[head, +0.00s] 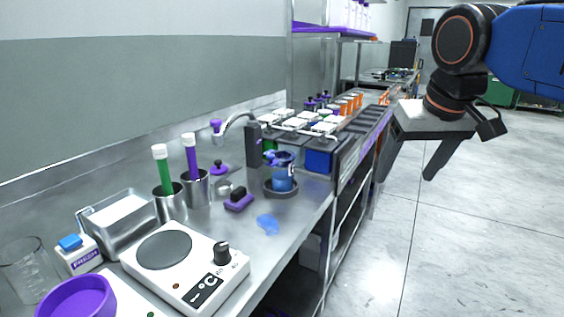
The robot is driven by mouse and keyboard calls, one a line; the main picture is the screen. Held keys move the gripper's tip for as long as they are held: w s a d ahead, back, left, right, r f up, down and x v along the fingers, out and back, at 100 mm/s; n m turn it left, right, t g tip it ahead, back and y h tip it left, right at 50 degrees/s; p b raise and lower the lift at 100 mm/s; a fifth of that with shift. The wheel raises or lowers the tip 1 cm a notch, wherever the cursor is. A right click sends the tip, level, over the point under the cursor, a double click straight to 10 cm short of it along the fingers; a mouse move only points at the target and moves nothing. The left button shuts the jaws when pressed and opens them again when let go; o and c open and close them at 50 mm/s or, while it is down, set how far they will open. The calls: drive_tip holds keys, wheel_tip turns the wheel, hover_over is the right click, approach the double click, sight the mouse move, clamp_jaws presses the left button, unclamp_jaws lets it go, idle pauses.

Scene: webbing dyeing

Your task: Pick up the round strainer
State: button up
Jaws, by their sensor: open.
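My gripper (405,179) hangs open and empty at the right, over the floor beyond the bench edge, well apart from everything on the bench. I cannot clearly make out the round strainer. A small grey round piece (225,188) lies on the bench beside the right metal cup, but it is too small to tell whether it is the strainer.
The steel bench (262,250) holds a white hotplate (185,265), a purple bowl (76,298), a metal tray (118,228), metal cups (171,205) with green and purple tubes, and a purple-based block (239,201). A blue splash (268,223) lies near the edge. The floor (450,250) at right is clear.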

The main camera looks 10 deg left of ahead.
drive_tip(key=w+a+r+n, duration=0.1)
drive_tip(key=w+a+r, duration=0.3)
drive_tip(key=a+r, duration=0.65)
drive_tip(key=n, duration=0.1)
approach(282, 155)
drive_tip(key=shift+w+d+f+y, duration=0.1)
drive_tip(key=shift+w+f+y, duration=0.1)
drive_tip(key=shift+w+f, duration=0.35)
drive_tip(key=shift+w+f+y, duration=0.2)
drive_tip(key=shift+w+f, duration=0.15)
drive_tip(key=shift+f, duration=0.3)
drive_tip(key=shift+s+x, duration=0.2)
drive_tip(key=shift+x, duration=1.1)
drive_tip(key=shift+s+x, duration=0.15)
drive_tip(key=shift+x, duration=1.2)
drive_tip(key=shift+f, duration=0.1)
drive_tip(key=c, duration=1.1)
